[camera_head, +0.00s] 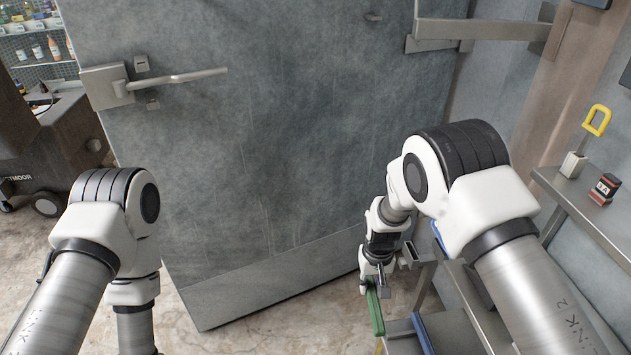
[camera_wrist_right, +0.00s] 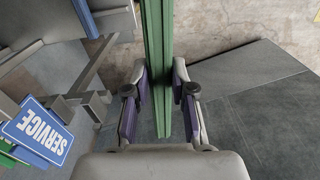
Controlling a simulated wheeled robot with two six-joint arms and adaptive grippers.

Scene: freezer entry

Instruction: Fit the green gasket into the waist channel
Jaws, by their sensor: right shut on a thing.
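The green gasket (camera_head: 375,312) is a long straight strip near the lower right of the head view. My right gripper (camera_head: 376,279) is shut on it in front of the grey door's lower right corner. In the right wrist view the gasket (camera_wrist_right: 157,45) runs between the two fingers of the gripper (camera_wrist_right: 160,88) and up out of the picture. I cannot pick out the waist channel in either view. My left gripper is not in view; only its arm shows at the left.
The large grey door (camera_head: 270,130) with a lever handle (camera_head: 180,77) fills the middle. A blue SERVICE sign (camera_wrist_right: 38,130) is left in the wrist view.

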